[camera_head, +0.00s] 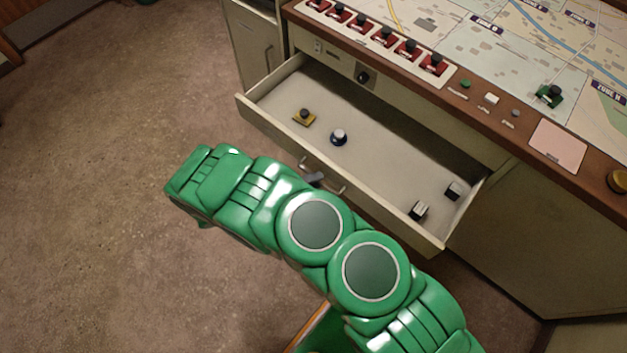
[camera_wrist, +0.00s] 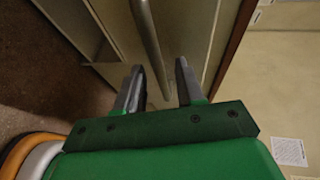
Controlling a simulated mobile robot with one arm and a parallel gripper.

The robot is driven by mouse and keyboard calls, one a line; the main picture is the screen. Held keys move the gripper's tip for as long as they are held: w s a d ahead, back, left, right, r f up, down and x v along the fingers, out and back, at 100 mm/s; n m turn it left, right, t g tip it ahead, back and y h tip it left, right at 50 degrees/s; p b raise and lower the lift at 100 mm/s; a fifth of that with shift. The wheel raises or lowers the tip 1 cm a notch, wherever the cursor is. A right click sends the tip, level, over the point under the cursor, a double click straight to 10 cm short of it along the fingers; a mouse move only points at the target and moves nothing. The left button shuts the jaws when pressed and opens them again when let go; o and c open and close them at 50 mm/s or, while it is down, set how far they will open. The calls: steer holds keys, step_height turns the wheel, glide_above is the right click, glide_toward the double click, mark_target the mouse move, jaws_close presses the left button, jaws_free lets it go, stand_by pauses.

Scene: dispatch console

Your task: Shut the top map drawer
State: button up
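The top map drawer (camera_head: 262,118) is pulled out below the console top in the head view. Its pale inside shows, and its bar handle (camera_head: 334,187) is partly covered by my green arm. A small grey part, apparently a fingertip of mine, shows at the handle; the rest of my gripper is hidden there. In the wrist view my gripper (camera_wrist: 160,65) is open, its two fingers apart. A metal bar (camera_wrist: 147,35), apparently the drawer handle, runs down between them with gaps on both sides. I cannot tell whether a finger touches it.
The console top (camera_head: 470,107) has red switches (camera_head: 384,37) and a map. A cabinet (camera_head: 250,45) stands left. Floor (camera_head: 110,110) at left is clear.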

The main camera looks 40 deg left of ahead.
steer(key=shift+w, duration=0.1)
jaws_close()
stand_by(0.3)
glide_above(371, 128)
stand_by(1.1)
